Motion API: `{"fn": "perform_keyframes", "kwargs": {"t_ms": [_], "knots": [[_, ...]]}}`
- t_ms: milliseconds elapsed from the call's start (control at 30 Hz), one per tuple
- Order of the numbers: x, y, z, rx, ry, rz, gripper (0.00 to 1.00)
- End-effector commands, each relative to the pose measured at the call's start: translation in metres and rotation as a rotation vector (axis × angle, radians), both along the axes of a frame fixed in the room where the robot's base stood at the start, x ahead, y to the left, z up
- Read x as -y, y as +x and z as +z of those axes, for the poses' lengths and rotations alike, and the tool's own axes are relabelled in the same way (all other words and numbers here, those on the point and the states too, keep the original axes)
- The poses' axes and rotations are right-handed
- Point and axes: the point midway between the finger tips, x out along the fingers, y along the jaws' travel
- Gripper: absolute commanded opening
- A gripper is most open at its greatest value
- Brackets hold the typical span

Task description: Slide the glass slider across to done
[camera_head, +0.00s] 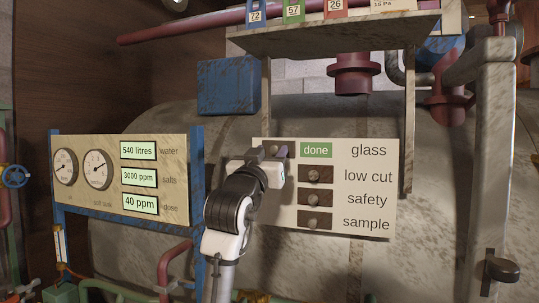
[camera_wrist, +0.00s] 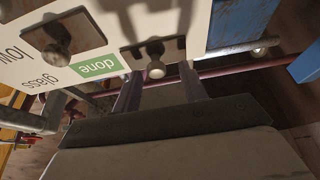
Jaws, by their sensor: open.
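The white panel (camera_head: 347,223) has rows labelled glass, low cut, safety and sample. In the glass row, the dark slider plate with its round knob (camera_wrist: 156,69) sits left of the green "done" label (camera_head: 316,150), which shows uncovered. My gripper (camera_head: 270,152) is at the left end of this row and partly hides the slider in the head view. In the wrist view my gripper (camera_wrist: 157,85) is open, with one finger on each side of the glass knob. I cannot tell whether either finger touches it.
The low cut slider (camera_head: 315,175), safety slider (camera_head: 313,198) and sample slider (camera_head: 313,221) sit below, further right than the glass one. A gauge board (camera_head: 125,175) stands left. A shelf (camera_head: 335,36) overhangs the panel, with a blue box (camera_head: 228,86) at upper left.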

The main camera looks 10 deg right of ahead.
Motion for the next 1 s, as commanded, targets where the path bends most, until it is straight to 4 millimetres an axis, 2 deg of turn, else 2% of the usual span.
{"fn": "perform_keyframes", "kwargs": {"t_ms": [167, 400, 600, 800, 1000], "knots": [[-0.014, -0.019, -0.014, 0.002, -0.001, 0.002, 0.43], [-0.043, -0.062, -0.036, 0.004, -0.002, 0.004, 0.43], [-0.062, -0.090, -0.048, 0.002, -0.001, 0.003, 0.43], [-0.070, -0.102, -0.052, 0.000, -0.001, 0.002, 0.43], [-0.071, -0.103, -0.052, -0.002, -0.001, 0.001, 0.43]]}}
